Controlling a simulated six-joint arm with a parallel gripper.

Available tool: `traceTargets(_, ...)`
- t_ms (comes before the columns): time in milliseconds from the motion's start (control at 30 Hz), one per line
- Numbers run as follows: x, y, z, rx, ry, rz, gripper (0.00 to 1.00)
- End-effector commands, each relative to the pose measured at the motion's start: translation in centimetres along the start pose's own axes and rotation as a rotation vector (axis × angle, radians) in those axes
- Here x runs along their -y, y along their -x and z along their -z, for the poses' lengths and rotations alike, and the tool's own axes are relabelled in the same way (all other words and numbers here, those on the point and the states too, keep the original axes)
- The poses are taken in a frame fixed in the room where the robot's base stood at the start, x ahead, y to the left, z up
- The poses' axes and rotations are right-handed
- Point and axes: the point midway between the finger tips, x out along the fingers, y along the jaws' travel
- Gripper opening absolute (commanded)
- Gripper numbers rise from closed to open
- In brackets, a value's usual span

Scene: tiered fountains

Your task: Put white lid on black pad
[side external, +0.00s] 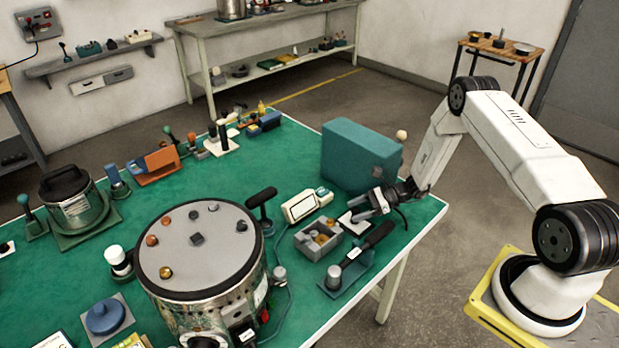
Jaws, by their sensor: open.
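My gripper (363,207) is open at the right part of the green table, low over the surface and pointing left. A small flat white piece (347,224) lies just below and left of its fingers, partly hidden by them. I cannot tell if this is the white lid. A white rounded cap (115,255) sits on a dark base left of the big drum, far from my gripper. No black pad can be made out with certainty. Nothing shows between the fingers.
A teal case (358,155) stands right behind my gripper. A grey divided box (318,238) and a black-handled tool on a tray (333,291) are in front. The big round drum (200,258) fills the front centre. Green table (240,175) is bare behind it.

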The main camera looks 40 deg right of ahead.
Motion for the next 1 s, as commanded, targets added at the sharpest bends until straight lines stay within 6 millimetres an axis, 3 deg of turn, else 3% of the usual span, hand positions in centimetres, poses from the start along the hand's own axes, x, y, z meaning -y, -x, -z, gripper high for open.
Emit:
traceTargets(67,0.0,1.3,0.0,0.001,-0.002,0.004,0.71)
traceTargets(600,0.0,3.3,-5.6,0.0,0.001,0.001,0.71)
traceTargets(1000,-0.1,3.7,-6.5,0.0,-0.001,0.0,0.71)
